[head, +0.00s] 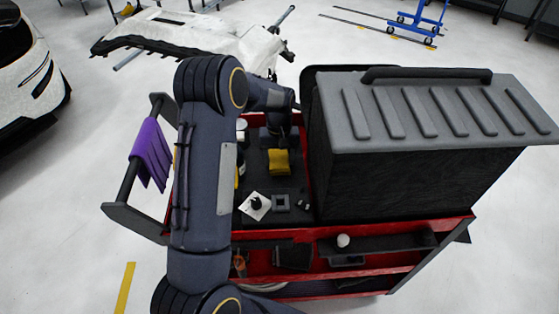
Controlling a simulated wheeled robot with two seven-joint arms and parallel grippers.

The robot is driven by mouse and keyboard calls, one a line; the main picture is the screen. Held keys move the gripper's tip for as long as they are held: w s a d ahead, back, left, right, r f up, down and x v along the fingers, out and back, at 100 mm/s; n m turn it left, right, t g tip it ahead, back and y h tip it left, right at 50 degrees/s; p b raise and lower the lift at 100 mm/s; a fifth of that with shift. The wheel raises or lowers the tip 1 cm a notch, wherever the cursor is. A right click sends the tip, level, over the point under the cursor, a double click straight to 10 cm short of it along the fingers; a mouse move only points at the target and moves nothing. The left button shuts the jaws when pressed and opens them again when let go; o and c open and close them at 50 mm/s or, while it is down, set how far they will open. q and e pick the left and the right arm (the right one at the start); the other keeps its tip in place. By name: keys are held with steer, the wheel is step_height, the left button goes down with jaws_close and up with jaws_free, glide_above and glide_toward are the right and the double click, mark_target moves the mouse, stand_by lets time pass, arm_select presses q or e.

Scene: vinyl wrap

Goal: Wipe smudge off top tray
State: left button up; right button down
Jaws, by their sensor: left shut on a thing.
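The top tray (283,184) is the dark upper surface of a red-edged cart. My left arm reaches over its left side, and my left gripper (278,149) points down over the tray's back half. It is shut on a yellow cloth (279,162), which is at or just above the tray surface; I cannot tell whether it touches. I cannot make out a smudge; part of the tray is hidden by my arm. My right gripper is not in view.
A large grey-lidded black box (400,165) fills the cart's right side. On the tray's front lie a white square with a dark item (255,205) and a small grey square frame (281,203). A purple cloth (151,152) hangs on the left handle. A lower shelf (375,247) holds small items.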

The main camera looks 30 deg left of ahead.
mark_target(281, 186)
arm_select(q)
steer(key=shift+s+d+f+b, duration=0.15)
steer(key=shift+s+d, duration=0.55)
steer(key=shift+s, duration=0.4)
steer(key=shift+s+d+r+b, duration=0.1)
steer(key=shift+s+d+b, duration=0.1)
steer(key=shift+s+d, duration=0.7)
steer(key=shift+s+d+f+b, duration=0.15)
steer(key=shift+s+d, duration=0.4)
steer(key=shift+s, duration=0.7)
steer(key=shift+r, duration=0.2)
steer(key=shift+r+p, duration=2.35)
steer(key=shift+r, duration=0.55)
steer(key=shift+r+p, duration=1.2)
steer(key=shift+r, duration=0.3)
steer(key=shift+r, duration=0.1)
